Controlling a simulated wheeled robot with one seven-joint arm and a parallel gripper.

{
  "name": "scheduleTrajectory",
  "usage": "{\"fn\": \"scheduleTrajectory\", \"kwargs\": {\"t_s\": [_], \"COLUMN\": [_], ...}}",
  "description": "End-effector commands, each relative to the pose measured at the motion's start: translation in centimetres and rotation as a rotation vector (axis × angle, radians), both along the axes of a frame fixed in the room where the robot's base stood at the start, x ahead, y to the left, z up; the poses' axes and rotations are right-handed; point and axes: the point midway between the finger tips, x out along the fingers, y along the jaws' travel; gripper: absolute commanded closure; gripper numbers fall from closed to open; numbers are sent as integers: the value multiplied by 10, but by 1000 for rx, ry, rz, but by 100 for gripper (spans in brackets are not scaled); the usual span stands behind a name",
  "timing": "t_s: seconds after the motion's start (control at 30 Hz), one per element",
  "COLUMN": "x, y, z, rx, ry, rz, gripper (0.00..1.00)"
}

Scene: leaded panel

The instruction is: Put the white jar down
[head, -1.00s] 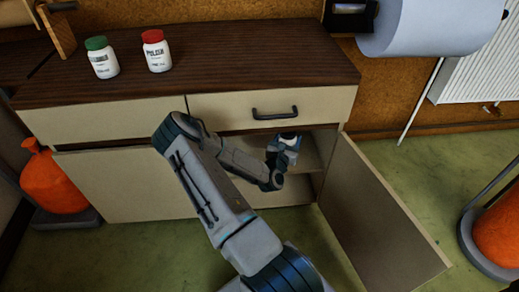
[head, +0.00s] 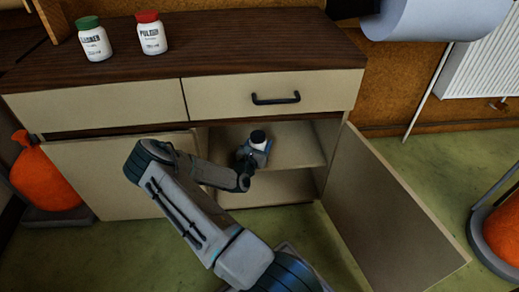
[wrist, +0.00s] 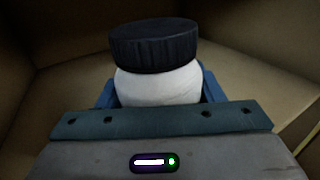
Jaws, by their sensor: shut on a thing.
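The white jar (wrist: 157,88) has a dark ribbed lid and stands upright between the fingers in the wrist view. In the head view the jar (head: 259,143) is at the opening of the cabinet, by the upper shelf (head: 295,150). My gripper (head: 256,152) is shut on it; the blue fingers also show on both sides of the jar in the wrist view (wrist: 157,95). The jar's base is hidden behind the gripper, so I cannot tell whether it touches the shelf.
The cabinet door (head: 395,205) stands open at the right. A closed drawer (head: 320,92) with a dark handle is above the opening. A green-lidded jar (head: 94,42) and a red-lidded jar (head: 151,36) stand on the wooden top (head: 240,50). The shelf right of the gripper is clear.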

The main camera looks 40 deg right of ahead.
Motion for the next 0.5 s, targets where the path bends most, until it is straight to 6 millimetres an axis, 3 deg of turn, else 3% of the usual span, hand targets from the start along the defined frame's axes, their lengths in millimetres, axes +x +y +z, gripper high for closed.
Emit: {"fn": "scheduleTrajectory", "kwargs": {"t_s": [0.03, 0.1, 0.47, 0.5], "x": [0, 0, 0, 0], "y": [0, 0, 0, 0], "z": [-11, -15, -16, -17], "rx": [-2, -3, -1, -1], "ry": [-1, -2, -2, -1], "rz": [0, -1, 0, 0], "gripper": [76, 76, 76, 36]}}
